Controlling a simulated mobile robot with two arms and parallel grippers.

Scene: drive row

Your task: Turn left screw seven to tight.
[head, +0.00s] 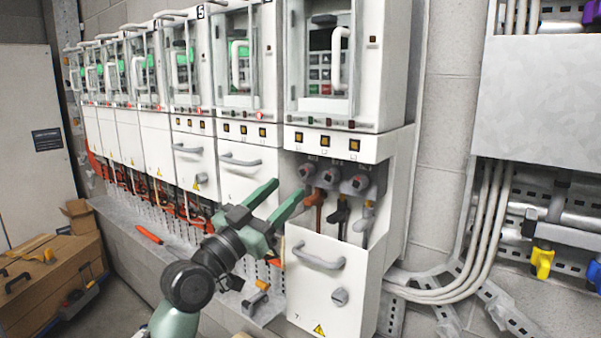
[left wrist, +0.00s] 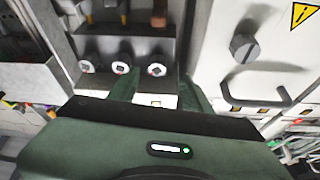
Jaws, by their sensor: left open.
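Cabinet seven (head: 330,255), nearest at the right in the head view, has an open bay with three round screw terminals in a row. The left screw (head: 307,171) sits above a brown cable lug (head: 314,205). It also shows in the left wrist view (left wrist: 157,69), where the picture is turned over and the brown cable is at the top. My left gripper (head: 289,188) is open and empty, with its fingertips pointing at the bay, just left of the left screw in the head view. In the left wrist view the screw appears between the fingers. How tight it is cannot be told. My right gripper is out of view.
The middle screw (head: 332,178) and right screw (head: 360,183) are close beside the left one. The lower door with its grey handle (head: 318,259) stands below the bay. An orange-handled tool (head: 257,298) lies on the ledge. Yellow and blue parts hang at the right wall.

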